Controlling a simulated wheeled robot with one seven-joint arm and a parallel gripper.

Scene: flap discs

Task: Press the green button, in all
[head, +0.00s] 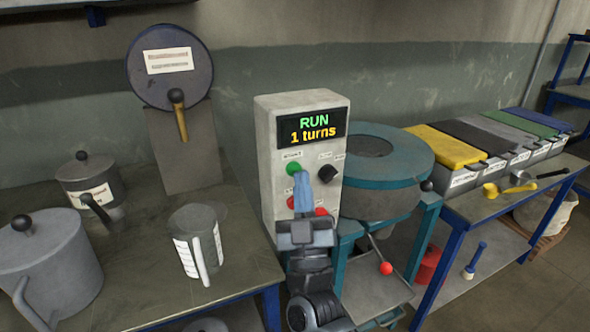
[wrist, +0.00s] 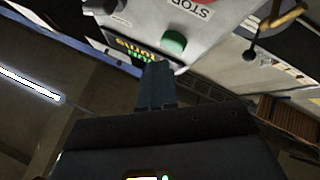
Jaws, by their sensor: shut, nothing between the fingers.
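The grey control box (head: 262,150) stands upright in the middle of the head view. Its display (head: 313,130) reads "RUN" and "1 turns". The green button (head: 294,169) is on its front below the display, left of a black knob (head: 327,174). My gripper (head: 300,174) is shut and empty, its blue fingertips close to the button's lower right. In the wrist view the green button (wrist: 173,42) shows just beyond the fingertips (wrist: 157,66), with a small gap in the picture. I cannot tell whether they touch it.
Red controls (head: 321,212) sit low on the box, partly behind my gripper. A round teal-rimmed machine (head: 385,185) stands right of the box. A grey jug (head: 200,240) and lidded pots stand on the left table (head: 150,290). Lidded bins (head: 445,147) line the right bench.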

